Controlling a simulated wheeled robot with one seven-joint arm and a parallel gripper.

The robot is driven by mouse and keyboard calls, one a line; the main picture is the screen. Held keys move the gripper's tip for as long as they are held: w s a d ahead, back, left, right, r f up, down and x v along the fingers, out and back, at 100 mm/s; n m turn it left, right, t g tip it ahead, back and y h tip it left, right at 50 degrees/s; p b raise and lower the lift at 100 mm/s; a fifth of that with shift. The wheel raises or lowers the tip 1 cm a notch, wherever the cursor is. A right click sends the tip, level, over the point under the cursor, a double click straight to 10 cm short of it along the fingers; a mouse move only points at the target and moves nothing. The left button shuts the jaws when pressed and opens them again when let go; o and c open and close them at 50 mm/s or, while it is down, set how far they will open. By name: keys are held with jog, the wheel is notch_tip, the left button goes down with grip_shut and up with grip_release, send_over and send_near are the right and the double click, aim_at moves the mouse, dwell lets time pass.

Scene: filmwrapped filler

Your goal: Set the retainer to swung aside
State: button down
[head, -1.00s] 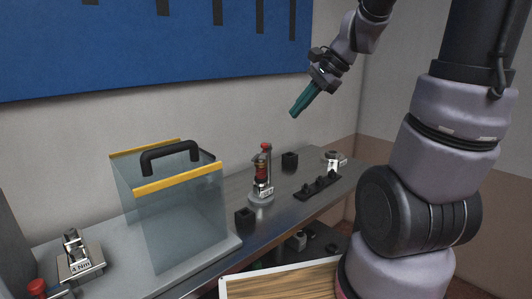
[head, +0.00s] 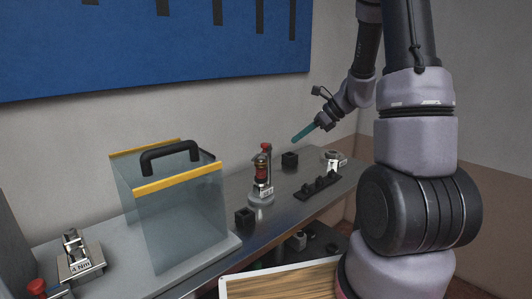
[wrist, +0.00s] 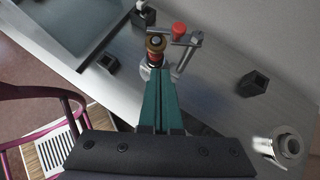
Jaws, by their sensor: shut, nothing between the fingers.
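A small fixture (head: 262,180) with a red knob on top of its post and a label at its front stands on the metal bench. In the wrist view its round brass-capped part (wrist: 156,42), its red knob (wrist: 179,30) and a metal bar with a crosspiece (wrist: 188,46) show beyond my fingers. The bar lies beside the capped part; I cannot tell for sure that it is the retainer. My gripper (head: 297,139), with teal fingers, is shut and empty, above and right of the fixture. In the wrist view the fingertips (wrist: 160,72) point at the fixture and partly cover its lower part.
A clear cover (head: 180,225) with yellow edges and a black handle stands left of the fixture. Black blocks (head: 245,217) (head: 290,160) stand close on both sides. A black rack (head: 318,186) and a labelled metal part (head: 335,160) lie to the right. The air above the bench is free.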

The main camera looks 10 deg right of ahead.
send_near(266, 161)
jog(key=x, duration=0.4)
jog(key=a, duration=0.1)
jog(key=w+a, duration=0.1)
jog(key=a, duration=0.1)
jog(key=shift+w+f, duration=0.3)
jog(key=shift+w, duration=0.1)
jog(key=shift+w+a, duration=0.25)
jog(key=shift+a, duration=0.1)
